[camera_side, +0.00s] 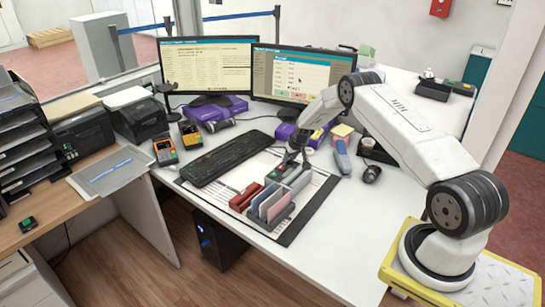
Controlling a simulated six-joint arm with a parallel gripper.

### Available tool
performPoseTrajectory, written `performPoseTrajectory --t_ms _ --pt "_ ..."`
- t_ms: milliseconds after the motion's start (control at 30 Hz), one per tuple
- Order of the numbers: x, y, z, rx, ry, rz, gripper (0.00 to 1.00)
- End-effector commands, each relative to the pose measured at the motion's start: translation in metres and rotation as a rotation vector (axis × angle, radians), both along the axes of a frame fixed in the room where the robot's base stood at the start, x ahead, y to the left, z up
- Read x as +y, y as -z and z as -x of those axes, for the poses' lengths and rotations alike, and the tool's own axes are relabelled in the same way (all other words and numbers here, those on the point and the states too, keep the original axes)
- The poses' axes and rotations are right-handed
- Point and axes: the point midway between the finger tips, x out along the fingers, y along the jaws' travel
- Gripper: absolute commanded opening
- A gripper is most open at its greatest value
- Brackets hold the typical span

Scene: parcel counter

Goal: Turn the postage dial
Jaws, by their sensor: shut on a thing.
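My gripper (291,163) points down at the middle of the desk, over a small grey device (283,173) with a dark top. It is shut on what appears to be the postage dial at the device's top. The dial is too small and too covered by the gripper for me to see its shape or setting.
A red block (246,197) and a rack with upright cards (272,206) stand just in front of the device. A black keyboard (228,158) lies to the left, a dark mouse (371,174) to the right. Two monitors (209,66) stand behind. The desk's front right is clear.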

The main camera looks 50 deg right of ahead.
Motion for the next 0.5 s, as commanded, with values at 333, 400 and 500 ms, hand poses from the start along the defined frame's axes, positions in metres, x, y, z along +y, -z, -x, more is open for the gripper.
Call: performPoseTrajectory --t_ms 333,400,500 --pt "-0.0006 0.0006 0.0005 0.001 -0.172 -0.002 0.00" --pt "-0.0008 0.0004 0.0004 0.001 -0.211 -0.002 0.00" --pt "-0.0010 0.0009 0.0008 0.002 -0.271 -0.002 0.00"
